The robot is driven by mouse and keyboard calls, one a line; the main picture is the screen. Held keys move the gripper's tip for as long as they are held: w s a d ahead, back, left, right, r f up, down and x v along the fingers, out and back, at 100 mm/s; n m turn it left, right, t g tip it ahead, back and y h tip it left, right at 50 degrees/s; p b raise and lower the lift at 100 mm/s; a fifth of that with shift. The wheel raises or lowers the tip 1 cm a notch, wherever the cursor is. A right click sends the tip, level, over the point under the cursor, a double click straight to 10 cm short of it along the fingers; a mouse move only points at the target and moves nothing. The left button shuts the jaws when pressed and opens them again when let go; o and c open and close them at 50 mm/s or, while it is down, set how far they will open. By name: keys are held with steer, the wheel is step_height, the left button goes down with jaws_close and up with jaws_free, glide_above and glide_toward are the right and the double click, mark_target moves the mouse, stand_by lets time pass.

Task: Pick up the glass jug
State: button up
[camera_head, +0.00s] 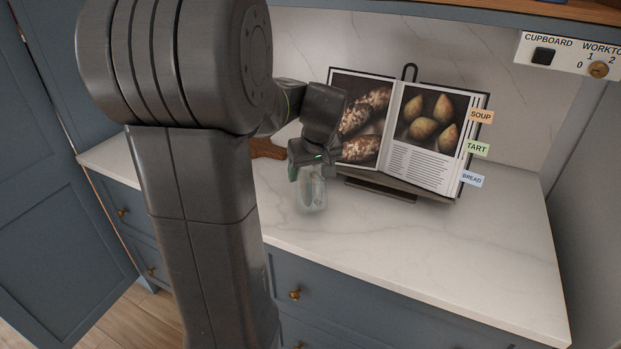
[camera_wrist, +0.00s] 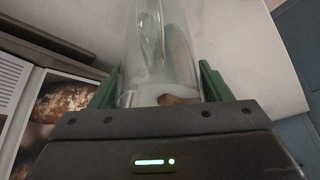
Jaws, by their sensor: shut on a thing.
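The glass jug (camera_head: 311,192) is clear and upright, in front of the cookbook's left side in the head view. My gripper (camera_head: 307,173) is above it, pointing down, with its jaws shut on the jug. In the wrist view the jug (camera_wrist: 160,50) fills the space between the two green fingers of my gripper (camera_wrist: 160,90). Whether the jug's base touches the worktop cannot be told.
An open cookbook (camera_head: 430,120) on a dark stand is close behind the jug. A brown wooden thing (camera_head: 267,148) lies partly hidden behind my arm. The pale worktop (camera_head: 430,260) is clear in front and right. A switch panel (camera_head: 570,55) is upper right.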

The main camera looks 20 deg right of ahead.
step_height(320, 180, up, 6)
stand_by(0.6)
steer(key=shift+r, duration=0.1)
stand_by(0.6)
steer(key=shift+s+d, duration=0.1)
steer(key=shift+d, duration=0.05)
